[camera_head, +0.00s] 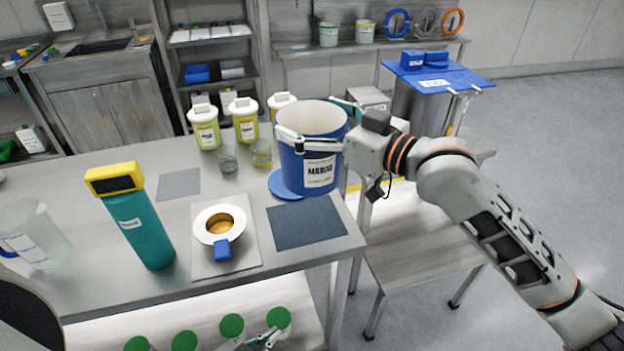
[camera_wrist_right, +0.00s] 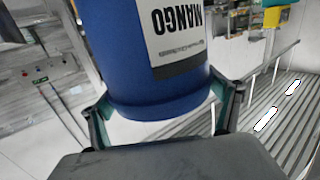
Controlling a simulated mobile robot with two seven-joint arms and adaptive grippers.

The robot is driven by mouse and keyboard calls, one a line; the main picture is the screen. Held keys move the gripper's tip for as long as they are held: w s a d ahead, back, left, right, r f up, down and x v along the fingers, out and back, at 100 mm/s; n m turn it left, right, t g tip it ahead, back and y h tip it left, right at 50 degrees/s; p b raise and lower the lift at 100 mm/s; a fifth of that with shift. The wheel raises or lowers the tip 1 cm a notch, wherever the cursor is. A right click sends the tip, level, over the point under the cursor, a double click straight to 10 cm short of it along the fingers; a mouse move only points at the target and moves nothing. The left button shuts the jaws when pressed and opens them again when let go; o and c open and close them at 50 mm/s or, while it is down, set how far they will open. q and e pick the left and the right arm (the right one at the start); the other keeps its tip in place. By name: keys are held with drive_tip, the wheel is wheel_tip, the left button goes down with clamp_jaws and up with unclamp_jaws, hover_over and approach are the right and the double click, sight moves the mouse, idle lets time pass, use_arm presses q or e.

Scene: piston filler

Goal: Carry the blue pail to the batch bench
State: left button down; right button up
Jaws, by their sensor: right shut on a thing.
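The blue pail (camera_head: 296,172), with a white MANGO label, is upright and open-topped at the right end of the near grey bench (camera_head: 90,260). It also fills the upper middle of the right wrist view (camera_wrist_right: 125,50). My right gripper (camera_head: 318,122) is shut on the pail, one finger on each side of its wall. Whether the pail's base touches the bench is unclear. My left gripper (camera_head: 265,339) is low at the bottom edge, by several green caps, mostly cut off; its opening cannot be made out. Which surface is the batch bench is not marked.
A dark mat (camera_head: 307,228) and a blue disc (camera_head: 281,186) lie beside the pail. A white ring funnel (camera_head: 221,212), a teal bottle (camera_head: 140,225), two beakers and yellow-green jars (camera_head: 204,128) stand on the bench. A lower grey table (camera_head: 415,240) is at right; open floor lies beyond.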

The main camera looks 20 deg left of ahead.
sight(314, 174)
wheel_tip(314, 174, down, 7)
drive_tip(key=shift+f+b, duration=0.1)
drive_tip(key=shift+b, duration=0.4)
drive_tip(key=shift+f+b, duration=0.55)
drive_tip(key=shift+f, duration=2.2)
drive_tip(key=o, duration=1.9)
drive_tip(key=shift+f, duration=0.25)
drive_tip(key=shift+r, duration=0.15)
drive_tip(key=shift+s+d, duration=0.1)
drive_tip(key=shift+d, duration=0.15)
drive_tip(key=v, duration=1.1)
drive_tip(key=shift+d, duration=0.25)
drive_tip(key=shift+s, duration=0.1)
